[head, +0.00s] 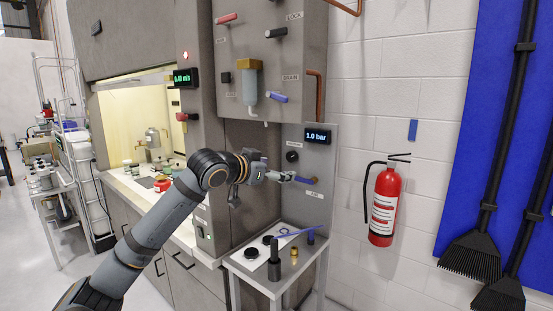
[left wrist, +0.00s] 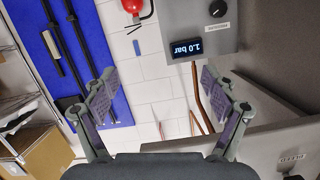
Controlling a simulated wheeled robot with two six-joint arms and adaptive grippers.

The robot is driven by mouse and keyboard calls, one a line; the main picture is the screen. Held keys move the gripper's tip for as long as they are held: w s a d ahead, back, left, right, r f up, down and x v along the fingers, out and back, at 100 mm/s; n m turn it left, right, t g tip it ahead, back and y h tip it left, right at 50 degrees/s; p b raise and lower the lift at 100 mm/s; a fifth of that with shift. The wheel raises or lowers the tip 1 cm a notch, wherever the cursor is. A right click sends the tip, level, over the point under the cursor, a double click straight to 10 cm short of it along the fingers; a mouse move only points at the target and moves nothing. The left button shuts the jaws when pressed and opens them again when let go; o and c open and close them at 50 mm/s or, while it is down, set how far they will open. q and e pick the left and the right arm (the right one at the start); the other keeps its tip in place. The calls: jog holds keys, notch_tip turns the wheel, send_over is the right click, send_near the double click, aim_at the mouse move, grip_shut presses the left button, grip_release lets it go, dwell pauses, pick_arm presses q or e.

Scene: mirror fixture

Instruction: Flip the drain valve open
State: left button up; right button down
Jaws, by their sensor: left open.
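The drain valve's blue lever (head: 277,97) is on the upper grey panel, below a label that seems to read DRAIN. My left gripper (head: 290,177) is in front of the lower panel, below and apart from that lever. Its fingertips seem close to another blue-purple lever (head: 310,181) there; I cannot tell whether they touch. In the left wrist view the left gripper (left wrist: 157,87) has its two fingers spread wide with nothing between them. I cannot make out the drain lever in that view. My right gripper is not in view.
The lower panel holds a 1.0 bar display (head: 317,136) and black knob (head: 292,156). Red (head: 227,18) and black (head: 276,32) levers and a filter bowl (head: 250,83) share the upper panel. A small table (head: 297,276) with parts stands below. A fire extinguisher (head: 384,205) hangs at right.

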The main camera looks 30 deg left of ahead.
pick_arm(q)
jog(key=s+r+t, duration=0.1)
jog(key=s+r, duration=0.4)
jog(key=r, duration=0.5)
jog(key=m+t, duration=0.1)
jog(key=t, duration=0.1)
send_near(276, 94)
jog(key=shift+h, duration=0.4)
jog(key=w+p, duration=0.9)
jog(key=shift+w+d+r, duration=0.15)
jog(key=shift+w+r, duration=0.15)
jog(key=shift+r, duration=0.05)
jog(key=shift+w+f, duration=0.15)
jog(key=shift+w, duration=0.15)
